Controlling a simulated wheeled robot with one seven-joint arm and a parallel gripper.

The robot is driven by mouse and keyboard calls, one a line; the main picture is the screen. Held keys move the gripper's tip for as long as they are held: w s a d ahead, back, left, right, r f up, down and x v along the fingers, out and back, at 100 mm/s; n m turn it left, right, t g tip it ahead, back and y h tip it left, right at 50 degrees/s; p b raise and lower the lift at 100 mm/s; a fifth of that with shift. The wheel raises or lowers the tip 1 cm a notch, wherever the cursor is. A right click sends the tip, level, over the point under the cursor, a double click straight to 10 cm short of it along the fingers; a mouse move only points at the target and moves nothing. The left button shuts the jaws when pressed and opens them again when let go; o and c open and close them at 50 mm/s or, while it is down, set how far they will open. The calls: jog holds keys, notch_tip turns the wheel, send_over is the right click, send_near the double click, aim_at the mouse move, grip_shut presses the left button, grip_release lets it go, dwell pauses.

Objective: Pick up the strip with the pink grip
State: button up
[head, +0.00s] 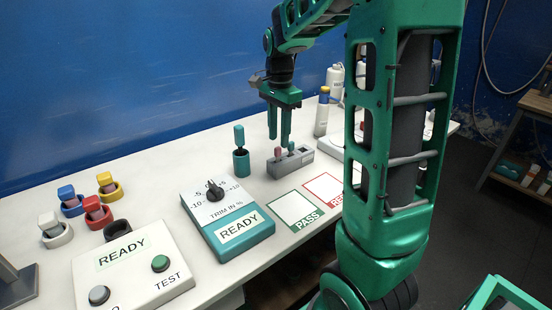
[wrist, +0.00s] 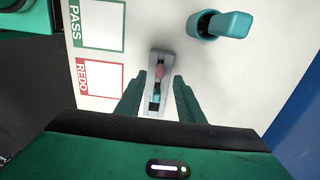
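The strip with the pink grip (head: 278,151) stands in a small grey holder block (head: 303,161) on the white bench. A teal-gripped strip (head: 291,147) stands beside it in the same block. My gripper (head: 279,140) is open, pointing down just above the block. In the wrist view the pink grip (wrist: 160,71) shows between the two spread fingers, near tip level, and the teal grip (wrist: 156,93) shows closer to the palm. I cannot tell how far the fingertips are above the pink grip. The strips' lower parts are hidden in the block.
A teal bottle-like item in a round holder (head: 241,162) stands left of the block. The PASS card (head: 295,209) and REDO card (head: 325,188) lie in front. The trim box (head: 228,220) and test panel (head: 135,265) are further left.

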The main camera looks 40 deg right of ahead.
aim_at(278, 147)
jog(key=shift+a+f, duration=0.1)
jog(key=shift+f, duration=2.45)
grip_shut()
